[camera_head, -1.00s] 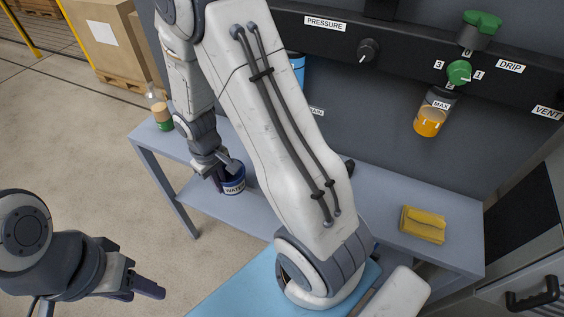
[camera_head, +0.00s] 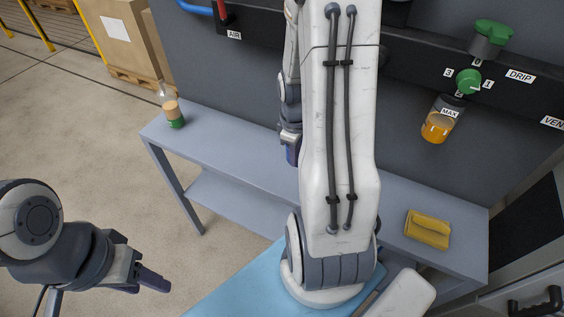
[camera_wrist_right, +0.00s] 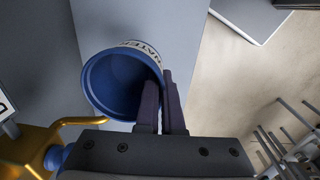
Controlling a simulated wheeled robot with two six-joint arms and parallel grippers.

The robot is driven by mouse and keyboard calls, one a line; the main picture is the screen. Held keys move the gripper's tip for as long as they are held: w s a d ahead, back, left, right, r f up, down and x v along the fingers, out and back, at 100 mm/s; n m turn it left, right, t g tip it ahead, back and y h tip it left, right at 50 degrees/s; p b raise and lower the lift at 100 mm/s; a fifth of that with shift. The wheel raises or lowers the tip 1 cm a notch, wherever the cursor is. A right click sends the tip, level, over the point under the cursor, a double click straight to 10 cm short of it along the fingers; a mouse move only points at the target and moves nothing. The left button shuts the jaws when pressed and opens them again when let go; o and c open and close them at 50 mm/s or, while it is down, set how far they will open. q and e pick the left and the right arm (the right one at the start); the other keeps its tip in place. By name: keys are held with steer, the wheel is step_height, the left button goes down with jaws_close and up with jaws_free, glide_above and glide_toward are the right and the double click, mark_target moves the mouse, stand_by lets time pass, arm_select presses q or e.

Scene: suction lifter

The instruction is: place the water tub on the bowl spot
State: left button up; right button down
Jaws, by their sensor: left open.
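The water tub (camera_wrist_right: 108,84) is a blue, open tub with a white WATER label. It shows in the right wrist view; in the head view it is hidden behind my right arm. My right gripper (camera_wrist_right: 161,88) is closed on the tub's side wall, with one finger inside the rim and one outside. My left gripper (camera_head: 152,281) is open and empty at the lower left, away from the bench. I cannot make out the bowl spot.
A grey bench (camera_head: 225,143) with a lower shelf (camera_head: 235,200) runs along the panel. A bottle (camera_head: 171,106) stands at its left end and a yellow cloth (camera_head: 428,229) lies at its right. A bottle with orange liquid (camera_head: 438,124) hangs from the panel. A brass-coloured fitting (camera_wrist_right: 42,142) is near the tub.

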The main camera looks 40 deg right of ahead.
steer(key=w+f, duration=0.2)
steer(key=w, duration=0.1)
steer(key=w+f, duration=0.1)
steer(key=shift+w+a, duration=0.2)
steer(key=shift+w, duration=0.2)
steer(key=shift+f+p, duration=0.4)
steer(key=shift+f, duration=1.55)
steer(key=shift+f, duration=0.1)
steer(key=c, duration=1.1)
jaws_free()
steer(key=shift+o, duration=0.2)
